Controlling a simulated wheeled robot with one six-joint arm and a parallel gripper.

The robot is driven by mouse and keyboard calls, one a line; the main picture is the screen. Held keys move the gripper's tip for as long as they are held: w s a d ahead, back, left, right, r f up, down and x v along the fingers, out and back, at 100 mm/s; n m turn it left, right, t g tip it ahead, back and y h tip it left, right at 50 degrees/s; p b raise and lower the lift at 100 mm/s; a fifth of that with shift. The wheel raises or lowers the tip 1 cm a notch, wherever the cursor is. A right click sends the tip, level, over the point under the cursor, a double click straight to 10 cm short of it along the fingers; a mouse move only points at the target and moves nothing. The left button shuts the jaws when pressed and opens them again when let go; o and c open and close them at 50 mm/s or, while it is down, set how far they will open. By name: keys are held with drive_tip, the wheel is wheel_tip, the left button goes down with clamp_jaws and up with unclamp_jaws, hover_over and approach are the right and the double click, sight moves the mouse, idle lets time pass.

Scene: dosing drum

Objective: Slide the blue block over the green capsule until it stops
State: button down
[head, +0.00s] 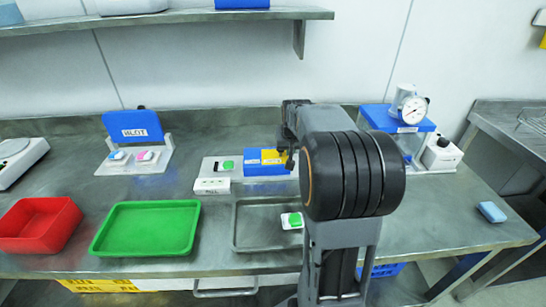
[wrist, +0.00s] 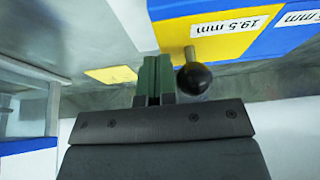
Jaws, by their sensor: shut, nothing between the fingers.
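The blue block (head: 262,169) sits on a grey base at the middle of the bench, beside a yellow block (head: 272,156). The green capsule (head: 228,165) lies on the base, left of the blue block and apart from it. My gripper (head: 290,160) is at the right end of the blocks, partly hidden by my arm. In the wrist view my gripper (wrist: 152,80) is shut and empty, beside a black ball knob (wrist: 195,78) by the yellow block (wrist: 212,42). The blue block (wrist: 288,42) also shows there; the capsule does not.
A white labelled box (head: 211,186) stands before the base. A green tray (head: 147,251), a red bin (head: 14,241) and a grey tray (head: 237,246) line the front. A dial gauge (head: 411,106) on a blue-topped stand is at right.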

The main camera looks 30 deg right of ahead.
sight(255, 155)
drive_tip(key=shift+w+a+p, duration=0.1)
drive_tip(key=shift+w+a, duration=0.85)
drive_tip(key=shift+a, duration=1)
drive_tip(key=shift+w+a+p, duration=0.1)
drive_tip(key=shift+w+a, duration=0.8)
drive_tip(key=shift+a, duration=1)
drive_tip(key=shift+w+a+p, duration=0.1)
drive_tip(key=shift+w+a, duration=0.85)
drive_tip(key=shift+a, duration=1)
drive_tip(key=shift+s+d, duration=0.1)
drive_tip(key=shift+d, duration=0.05)
drive_tip(key=shift+s+d, duration=0.25)
drive_tip(key=shift+d, duration=0.3)
drive_tip(key=shift+r, duration=0.1)
wheel_tip(255, 155, up, 8)
drive_tip(key=p, duration=0.6)
